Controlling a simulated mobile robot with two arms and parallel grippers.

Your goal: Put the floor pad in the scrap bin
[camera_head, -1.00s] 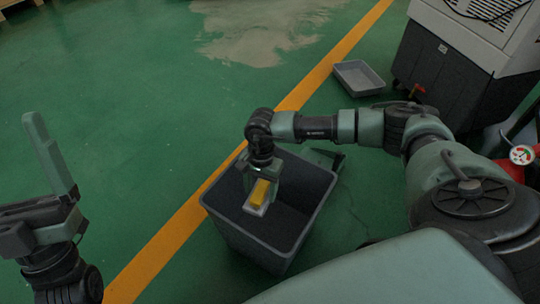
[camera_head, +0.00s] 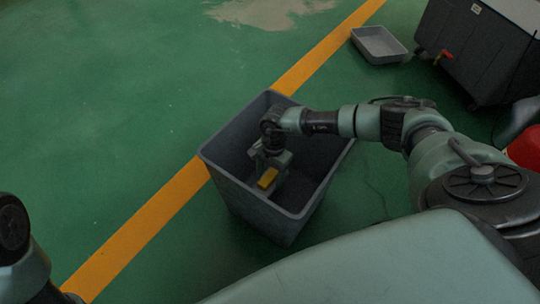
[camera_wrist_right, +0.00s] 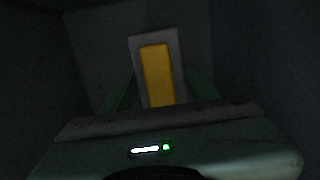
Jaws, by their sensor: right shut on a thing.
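My right gripper (camera_head: 270,172) reaches down into the bin and is shut on the pad. In the right wrist view the pad (camera_wrist_right: 158,75) is a yellow slab with a pale grey border, between the fingers, with the dark bin walls around it. Whether the pad touches the bin floor cannot be told. Of my left arm only dark and green links show at the lower left; its gripper is out of view.
A yellow floor line (camera_head: 170,215) runs diagonally past the bin's left side. A shallow grey tray (camera_head: 379,45) lies on the floor at the upper right, near a dark cabinet (camera_head: 478,45). A red object (camera_head: 525,148) stands at the right edge. The green floor at left is clear.

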